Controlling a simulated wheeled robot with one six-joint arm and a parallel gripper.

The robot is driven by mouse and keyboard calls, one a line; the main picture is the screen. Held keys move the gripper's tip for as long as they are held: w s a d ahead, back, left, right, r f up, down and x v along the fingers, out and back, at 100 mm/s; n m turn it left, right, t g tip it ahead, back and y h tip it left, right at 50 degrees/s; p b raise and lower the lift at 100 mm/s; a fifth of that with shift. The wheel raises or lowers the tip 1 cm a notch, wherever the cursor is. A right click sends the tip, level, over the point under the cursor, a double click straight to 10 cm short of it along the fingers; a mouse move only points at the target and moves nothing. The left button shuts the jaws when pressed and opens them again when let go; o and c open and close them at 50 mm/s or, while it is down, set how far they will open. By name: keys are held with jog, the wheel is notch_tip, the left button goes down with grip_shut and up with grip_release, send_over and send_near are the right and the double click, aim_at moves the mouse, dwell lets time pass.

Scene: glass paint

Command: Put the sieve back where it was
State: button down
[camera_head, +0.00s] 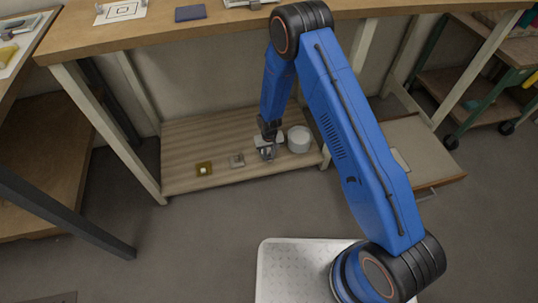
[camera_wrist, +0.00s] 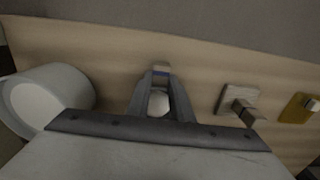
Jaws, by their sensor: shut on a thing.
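My gripper (camera_head: 267,153) is low over the lower wooden shelf of the bench, just left of the white pot. In the wrist view my gripper (camera_wrist: 160,85) has its two fingers shut on a small piece that I take for the sieve (camera_wrist: 161,68).
The white pot (camera_head: 299,139) stands close by my gripper; it also shows in the wrist view (camera_wrist: 62,84). A pale square holder (camera_head: 237,160) and a yellow one (camera_head: 204,169) sit to the left. The shelf (camera_head: 185,140) is bare further left. The benchtop (camera_head: 160,28) overhangs it.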

jog(key=shift+f, duration=0.55)
dwell(1.4)
jog(key=c, duration=1.5)
grip_release()
jog(key=shift+r, duration=0.1)
notch_tip(320, 180, up, 17)
jog(key=shift+r, duration=0.1)
jog(key=shift+s, duration=0.1)
